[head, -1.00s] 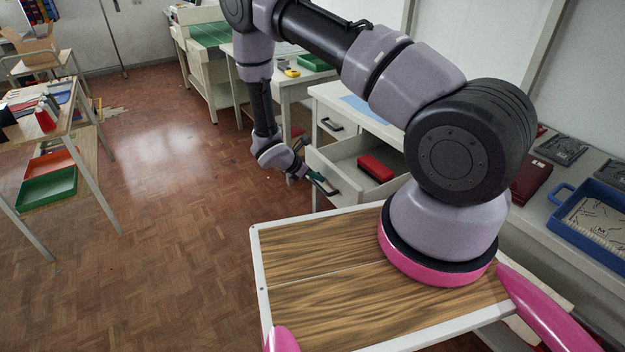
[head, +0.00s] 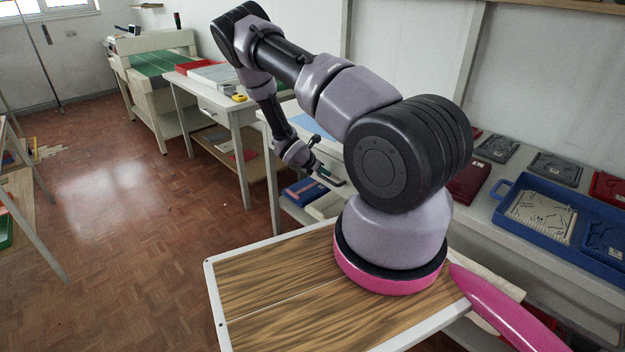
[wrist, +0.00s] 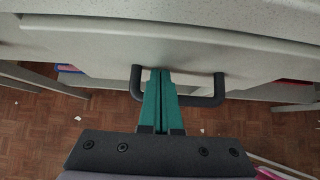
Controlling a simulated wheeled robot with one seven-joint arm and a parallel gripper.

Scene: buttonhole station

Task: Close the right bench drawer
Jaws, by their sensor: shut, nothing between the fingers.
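The right bench drawer shows in the wrist view as a pale speckled front (wrist: 90,55) with a dark bar handle (wrist: 206,100). The front lies close under the bench edge (wrist: 200,12), and no drawer interior shows. I cannot tell whether it is fully flush. My gripper (wrist: 160,73) has its teal fingers shut together and empty. The fingertips lie between the handle's two ends, at the drawer front, and cover the middle of the bar. In the head view my gripper (head: 333,177) is at the bench front, and my arm hides most of the drawer.
A blue box (head: 305,190) sits on the shelf below the bench. A blue tray (head: 510,228) and dark red box (head: 469,180) stand on the benchtop to the right. Another table (head: 215,105) stands to the left.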

